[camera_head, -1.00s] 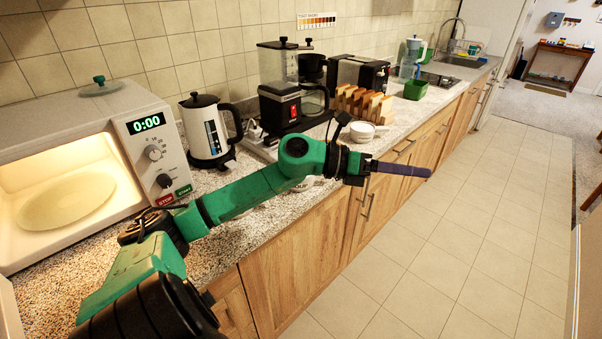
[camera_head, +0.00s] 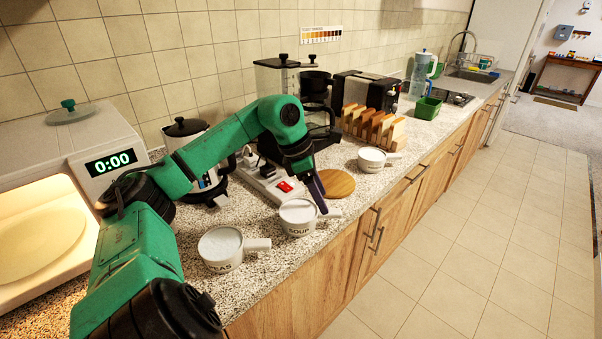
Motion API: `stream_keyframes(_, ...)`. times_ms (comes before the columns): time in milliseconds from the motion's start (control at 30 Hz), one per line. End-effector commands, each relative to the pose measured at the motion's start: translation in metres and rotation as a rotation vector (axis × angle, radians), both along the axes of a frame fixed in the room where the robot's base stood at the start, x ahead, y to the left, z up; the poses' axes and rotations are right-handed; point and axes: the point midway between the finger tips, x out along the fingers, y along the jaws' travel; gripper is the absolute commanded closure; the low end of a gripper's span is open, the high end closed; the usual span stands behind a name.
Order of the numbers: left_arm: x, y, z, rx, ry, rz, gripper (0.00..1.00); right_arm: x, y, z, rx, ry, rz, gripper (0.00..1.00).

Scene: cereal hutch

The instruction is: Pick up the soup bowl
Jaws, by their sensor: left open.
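The soup bowl (camera_head: 297,219) is a white, round bowl with a short handle to the right and the word SOUP on its side. It stands upright on the speckled counter near the front edge. My left gripper (camera_head: 322,207) points down at the bowl's right side, by the handle (camera_head: 332,214). Its dark fingers are seen edge-on and overlap the handle area; I cannot tell whether they touch it. The left gripper is open, and the bowl rests on the counter. My right gripper is not in view.
A similar white bowl (camera_head: 222,248) marked with letters ending in EAS stands close on the left, its handle toward the soup bowl. A round wooden board (camera_head: 337,183), a power strip (camera_head: 277,186) and another white bowl (camera_head: 373,159) lie behind. A kettle (camera_head: 187,130) and microwave (camera_head: 75,150) stand left.

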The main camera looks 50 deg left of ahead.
Motion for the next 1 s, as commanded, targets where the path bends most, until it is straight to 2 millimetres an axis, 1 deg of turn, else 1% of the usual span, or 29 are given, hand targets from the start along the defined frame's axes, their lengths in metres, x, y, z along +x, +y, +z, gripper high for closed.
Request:
stream_keyframes(67, 0.002, -0.003, -0.007, -0.002, 0.001, 0.0, 0.32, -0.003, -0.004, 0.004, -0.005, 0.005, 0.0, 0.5)
stream_keyframes(133, 0.004, -0.006, -0.016, -0.002, 0.003, 0.0, 0.32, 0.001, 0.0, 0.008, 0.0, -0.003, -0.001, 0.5)
stream_keyframes(233, 0.007, -0.013, -0.032, -0.006, 0.004, -0.002, 0.32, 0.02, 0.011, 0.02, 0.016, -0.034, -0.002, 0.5)
stream_keyframes(300, 0.011, -0.015, -0.045, -0.005, 0.001, 0.0, 0.32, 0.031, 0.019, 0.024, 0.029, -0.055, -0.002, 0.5)
stream_keyframes(333, 0.012, -0.016, -0.049, -0.005, 0.0, 0.001, 0.32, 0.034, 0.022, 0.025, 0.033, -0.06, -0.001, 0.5)
stream_keyframes(433, 0.015, -0.017, -0.056, -0.001, -0.002, 0.001, 0.32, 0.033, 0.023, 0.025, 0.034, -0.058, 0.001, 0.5)
stream_keyframes(567, 0.014, -0.017, -0.057, 0.0, -0.001, 0.001, 0.32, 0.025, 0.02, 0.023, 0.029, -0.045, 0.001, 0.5)
stream_keyframes(600, 0.014, -0.017, -0.057, 0.0, -0.001, 0.001, 0.4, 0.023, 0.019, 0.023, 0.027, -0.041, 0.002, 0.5)
stream_keyframes(667, 0.014, -0.017, -0.057, 0.0, -0.001, 0.001, 0.63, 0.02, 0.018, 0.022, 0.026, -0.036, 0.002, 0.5)
stream_keyframes(700, 0.014, -0.017, -0.057, 0.0, -0.001, 0.001, 0.78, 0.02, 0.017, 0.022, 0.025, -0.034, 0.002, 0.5)
stream_keyframes(767, 0.014, -0.017, -0.057, 0.0, -0.001, 0.001, 1.0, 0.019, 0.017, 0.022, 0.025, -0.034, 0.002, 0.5)
stream_keyframes(1000, 0.014, -0.017, -0.056, 0.0, -0.002, 0.002, 1.0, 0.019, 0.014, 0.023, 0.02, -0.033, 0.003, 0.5)
